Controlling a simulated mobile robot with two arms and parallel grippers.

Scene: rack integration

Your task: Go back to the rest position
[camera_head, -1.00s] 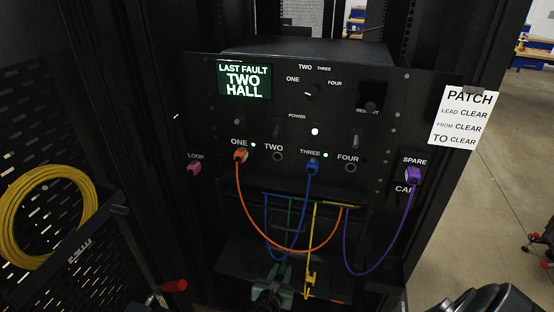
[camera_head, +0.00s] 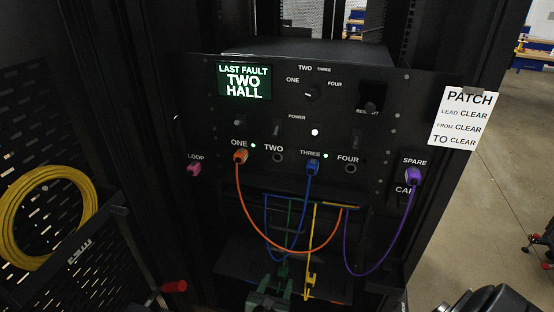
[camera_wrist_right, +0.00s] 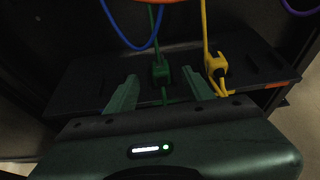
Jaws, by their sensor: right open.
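My right gripper (camera_head: 274,288) is low in front of the rack, at the bottom of the head view. In the right wrist view its two green fingers (camera_wrist_right: 159,80) are spread apart with nothing gripped. A green plug (camera_wrist_right: 160,72) on a hanging green lead shows between and beyond the fingers, apart from them. A yellow plug (camera_wrist_right: 215,66) hangs just right of it. My left gripper is not in view.
The rack panel (camera_head: 220,120) carries an orange plug (camera_head: 240,156) at ONE, a blue plug (camera_head: 313,167) at THREE and a purple plug (camera_head: 413,175) at SPARE. Their leads loop below. A yellow coil (camera_head: 88,215) hangs left. Open floor (camera_head: 480,210) lies right.

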